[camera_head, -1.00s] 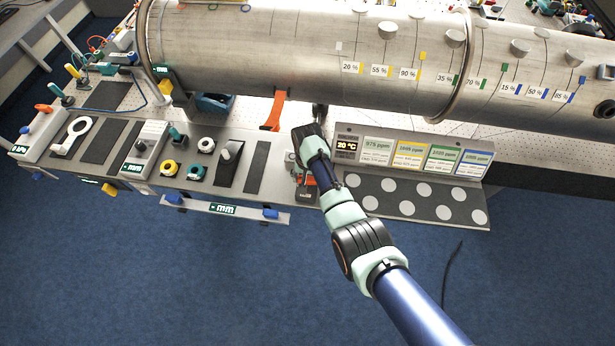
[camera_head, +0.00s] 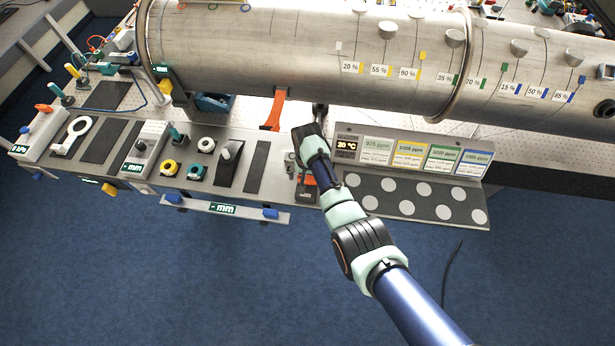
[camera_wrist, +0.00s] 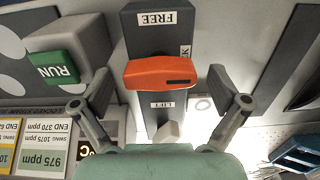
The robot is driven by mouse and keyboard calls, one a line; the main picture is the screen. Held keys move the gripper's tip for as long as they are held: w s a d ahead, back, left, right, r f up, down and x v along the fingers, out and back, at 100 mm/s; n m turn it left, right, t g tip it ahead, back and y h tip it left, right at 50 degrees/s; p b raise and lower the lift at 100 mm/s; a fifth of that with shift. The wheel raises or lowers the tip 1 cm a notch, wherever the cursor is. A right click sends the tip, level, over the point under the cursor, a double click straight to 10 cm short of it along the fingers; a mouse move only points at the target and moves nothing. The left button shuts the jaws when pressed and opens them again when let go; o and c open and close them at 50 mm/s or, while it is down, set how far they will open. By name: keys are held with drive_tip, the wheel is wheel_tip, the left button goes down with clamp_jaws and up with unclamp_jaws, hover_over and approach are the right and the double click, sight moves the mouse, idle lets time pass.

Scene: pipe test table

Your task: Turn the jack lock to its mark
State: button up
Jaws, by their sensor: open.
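The jack lock is an orange bar-shaped knob (camera_wrist: 160,74) with a dark line near its right end, on a dark plate (camera_wrist: 158,42). It lies crosswise in the wrist view. A FREE label (camera_wrist: 157,18) is above it and a LIFT label (camera_wrist: 168,104) below; a partly hidden label ending in K is at the right. My gripper (camera_wrist: 160,88) is open, with one finger left and one right of the knob, apart from it. In the head view, my wrist hides most of the gripper; an orange part (camera_head: 309,180) shows beside it.
A green RUN button (camera_wrist: 55,67) on a grey block stands close to my left finger in the wrist view. A sign panel (camera_head: 410,155) and a plate with pale discs (camera_head: 415,200) lie right of my arm. The large steel pipe (camera_head: 300,45) runs behind.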

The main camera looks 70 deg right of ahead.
wheel_tip(320, 180, up, 12)
idle(0.5)
idle(0.4)
drive_tip(key=w+a+r+n+t+h+p, duration=0.15)
drive_tip(key=w+a+r+n+t, duration=0.3)
drive_tip(key=a, duration=0.45)
drive_tip(key=w+a+r+n+t+h+p, duration=0.1)
drive_tip(key=w+a+r+n+p, duration=0.2)
drive_tip(key=w+a+r, duration=0.45)
drive_tip(key=s+a+r+n+t+y+p, duration=0.1)
drive_tip(key=s+a+r+n+t+p, duration=0.1)
drive_tip(key=a+r, duration=0.6)
drive_tip(key=s+a+r+n+t+y+p, duration=0.1)
drive_tip(key=a+r+n+t, duration=0.4)
drive_tip(key=a, duration=1.2)
wheel_tip(320, 180, up, 4)
drive_tip(key=shift+s+f+n+p, duration=0.15)
drive_tip(key=shift+s+n+p, duration=0.45)
drive_tip(key=shift+s, duration=0.15)
